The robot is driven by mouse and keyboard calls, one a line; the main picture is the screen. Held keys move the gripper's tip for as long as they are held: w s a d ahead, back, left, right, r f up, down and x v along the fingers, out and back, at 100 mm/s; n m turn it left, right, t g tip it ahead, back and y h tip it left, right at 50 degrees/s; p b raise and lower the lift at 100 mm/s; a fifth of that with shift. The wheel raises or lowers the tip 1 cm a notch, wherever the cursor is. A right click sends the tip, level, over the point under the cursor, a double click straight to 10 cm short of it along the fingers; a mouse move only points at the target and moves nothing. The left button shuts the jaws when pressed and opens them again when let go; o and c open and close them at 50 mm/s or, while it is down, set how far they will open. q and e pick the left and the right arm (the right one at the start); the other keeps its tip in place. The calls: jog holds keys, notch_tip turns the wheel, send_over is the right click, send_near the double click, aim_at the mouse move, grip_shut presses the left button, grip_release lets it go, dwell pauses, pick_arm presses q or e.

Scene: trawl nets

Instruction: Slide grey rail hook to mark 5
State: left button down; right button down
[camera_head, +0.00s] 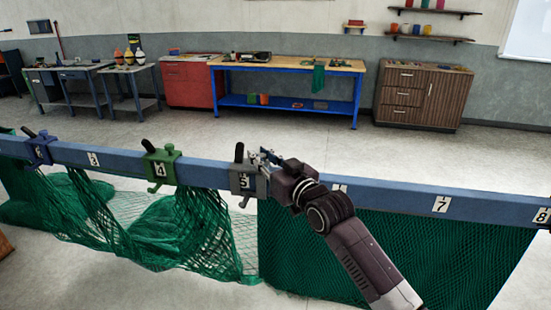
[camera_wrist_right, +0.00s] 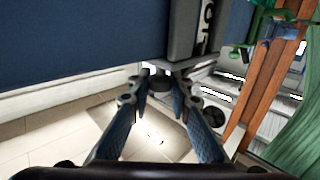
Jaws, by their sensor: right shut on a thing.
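The grey rail hook (camera_head: 235,180) sits on the blue rail (camera_head: 390,198) with its black handle up. Mark 5 (camera_head: 245,182) shows within the hook's outline. My right gripper (camera_head: 270,162) is at the hook's right side, shut on it. In the right wrist view, the gripper's fingers (camera_wrist_right: 160,95) close on a small part below the rail's edge, beside the grey hook body (camera_wrist_right: 182,30); a mark shows there at the hook's edge. The exact contact is partly hidden. My left gripper is not in view.
A green hook (camera_head: 151,165) sits at mark 4 and a blue hook (camera_head: 39,149) farther left. Green nets (camera_head: 190,235) hang below the rail. Right of my gripper the rail is free of hooks up to mark 8 (camera_head: 541,215). Workbenches stand far behind.

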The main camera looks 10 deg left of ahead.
jog(key=shift+s+a, duration=0.1)
jog(key=shift+a, duration=0.8)
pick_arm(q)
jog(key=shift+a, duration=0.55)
pick_arm(e)
jog(key=shift+r, duration=0.1)
jog(key=c, duration=2.1)
grip_release()
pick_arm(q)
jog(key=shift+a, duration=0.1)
pick_arm(e)
jog(key=o, duration=0.3)
jog(key=shift+a, duration=0.25)
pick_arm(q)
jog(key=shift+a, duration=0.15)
pick_arm(e)
jog(key=shift+d, duration=0.2)
jog(key=shift+s+d, duration=0.3)
jog(key=shift+d, duration=0.1)
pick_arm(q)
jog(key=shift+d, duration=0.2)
pick_arm(e)
jog(key=v, duration=1)
jog(key=shift+s+d, duration=0.15)
jog(key=shift+s, duration=0.25)
